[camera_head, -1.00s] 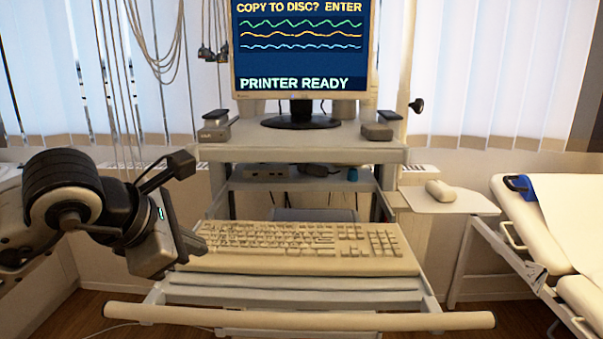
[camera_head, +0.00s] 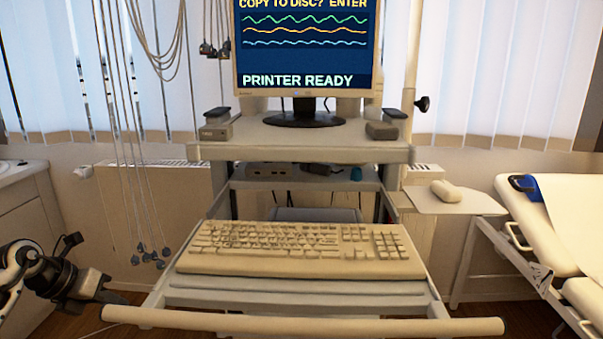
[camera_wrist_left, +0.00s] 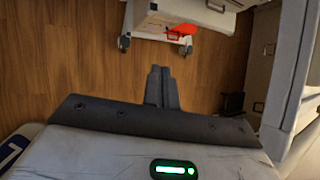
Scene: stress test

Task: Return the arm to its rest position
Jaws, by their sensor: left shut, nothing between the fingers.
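My left arm is low at the left edge of the head view. Its dark gripper (camera_head: 112,293) is beside the left end of the cart's front handle, below keyboard height. In the left wrist view the gripper's two fingers (camera_wrist_left: 160,84) are together with nothing between them, above a wooden floor (camera_wrist_left: 70,55). My right arm and gripper are not in view.
A cart holds a keyboard (camera_head: 300,250) on a shelf with a front handle bar (camera_head: 300,324), and a monitor (camera_head: 305,50) above. Cables (camera_head: 115,130) hang at left. A side tray with a mouse (camera_head: 446,191) and a bed (camera_head: 570,220) stand at right.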

